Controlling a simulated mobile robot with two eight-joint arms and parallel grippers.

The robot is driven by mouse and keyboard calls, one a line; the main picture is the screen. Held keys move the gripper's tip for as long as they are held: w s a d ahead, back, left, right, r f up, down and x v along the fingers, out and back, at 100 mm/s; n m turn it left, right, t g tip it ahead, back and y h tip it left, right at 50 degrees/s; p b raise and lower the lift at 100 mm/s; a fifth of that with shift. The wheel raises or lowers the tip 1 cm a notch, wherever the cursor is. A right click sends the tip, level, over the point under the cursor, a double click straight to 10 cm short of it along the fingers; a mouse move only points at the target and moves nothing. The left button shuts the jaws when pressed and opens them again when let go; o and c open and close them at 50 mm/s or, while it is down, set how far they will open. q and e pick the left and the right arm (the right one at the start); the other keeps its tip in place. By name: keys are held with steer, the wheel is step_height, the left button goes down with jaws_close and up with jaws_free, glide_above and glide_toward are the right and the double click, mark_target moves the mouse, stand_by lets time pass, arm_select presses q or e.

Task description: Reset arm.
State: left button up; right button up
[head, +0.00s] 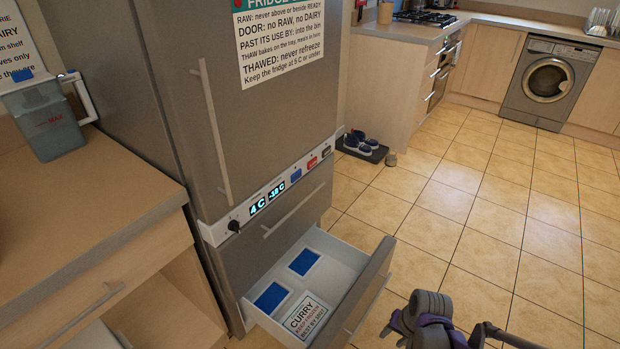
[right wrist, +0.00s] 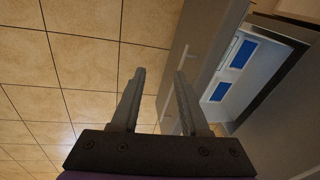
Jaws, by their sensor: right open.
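My right gripper (right wrist: 159,76) is open, with its two fingers apart and nothing between them in the right wrist view. It hangs over the tiled floor beside the open freezer drawer, apart from it. My right arm (head: 430,318) shows at the bottom right of the head view, to the right of the drawer front; its finger opening is not clear there. My left gripper and arm are not in view.
The lower freezer drawer (head: 352,252) stands open, holding two blue pads and a white CURRY label (head: 306,314). The tall grey fridge (head: 250,130) is shut above. A counter with a grey jug (head: 48,122) is at left. Open floor (head: 520,215) lies right; shoes (head: 361,143) sit beyond the fridge.

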steer(key=s+a+r+n+t+h, duration=0.1)
steer(key=s+a+r+n, duration=0.15)
steer(key=s+r, duration=0.5)
steer(key=s+a+r+n+t, duration=0.1)
steer(key=s+r+n+t, duration=0.2)
steer(key=s, duration=0.7)
arm_select(q)
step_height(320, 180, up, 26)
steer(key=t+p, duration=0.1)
steer(key=p, duration=2.1)
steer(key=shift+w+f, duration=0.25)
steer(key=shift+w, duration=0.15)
arm_select(e)
step_height(320, 180, up, 26)
steer(key=shift+w, duration=0.45)
steer(key=shift+r, duration=0.1)
